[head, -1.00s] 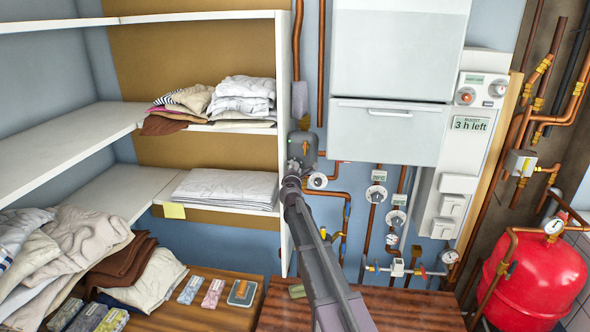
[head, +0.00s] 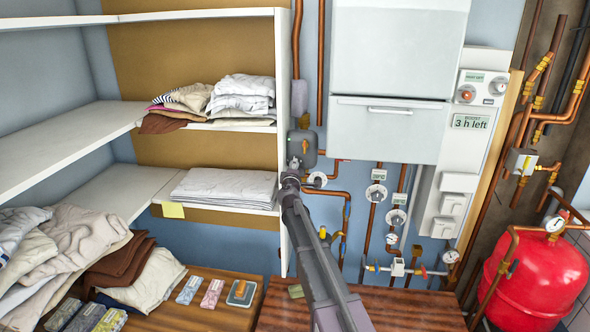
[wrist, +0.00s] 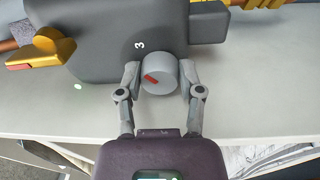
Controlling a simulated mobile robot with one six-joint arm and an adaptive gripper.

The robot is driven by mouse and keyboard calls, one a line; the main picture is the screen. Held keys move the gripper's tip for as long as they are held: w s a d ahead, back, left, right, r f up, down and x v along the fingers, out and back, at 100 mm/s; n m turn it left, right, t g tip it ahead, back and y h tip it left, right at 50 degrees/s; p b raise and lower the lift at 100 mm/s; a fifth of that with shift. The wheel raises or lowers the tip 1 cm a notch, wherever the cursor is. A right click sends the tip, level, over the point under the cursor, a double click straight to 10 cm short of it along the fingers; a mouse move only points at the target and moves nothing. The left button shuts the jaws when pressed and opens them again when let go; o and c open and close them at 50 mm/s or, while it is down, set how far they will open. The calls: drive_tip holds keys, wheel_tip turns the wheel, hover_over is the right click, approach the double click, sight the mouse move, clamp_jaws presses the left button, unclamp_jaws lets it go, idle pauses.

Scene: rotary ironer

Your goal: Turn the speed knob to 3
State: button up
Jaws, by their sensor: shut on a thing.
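The speed knob (wrist: 161,77) is a round grey knob with a red mark on its face. It sits at the lower edge of a dark grey box (wrist: 105,40) in the wrist view. A white "3" (wrist: 139,45) is printed on the box above and slightly left of the knob. The red mark lies left of the knob's middle and slants to the upper left, not straight at the 3. My gripper (wrist: 162,82) is shut on the knob, one finger on each side. In the head view the box (head: 303,146) is on the shelf's side panel, and my gripper (head: 294,168) hides the knob.
A yellow valve handle with a red tip (wrist: 45,48) is left of the box. White shelves (head: 235,207) with folded linen stand left of my arm. Copper pipes with dials (head: 376,194) and a white cabinet (head: 385,130) are to the right. A wooden counter (head: 400,308) lies below.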

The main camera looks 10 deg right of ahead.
drive_tip(key=shift+m, duration=1.2)
drive_tip(key=o, duration=0.9)
drive_tip(key=shift+c, duration=0.2)
drive_tip(key=shift+f, duration=0.1)
drive_tip(key=shift+n, duration=0.5)
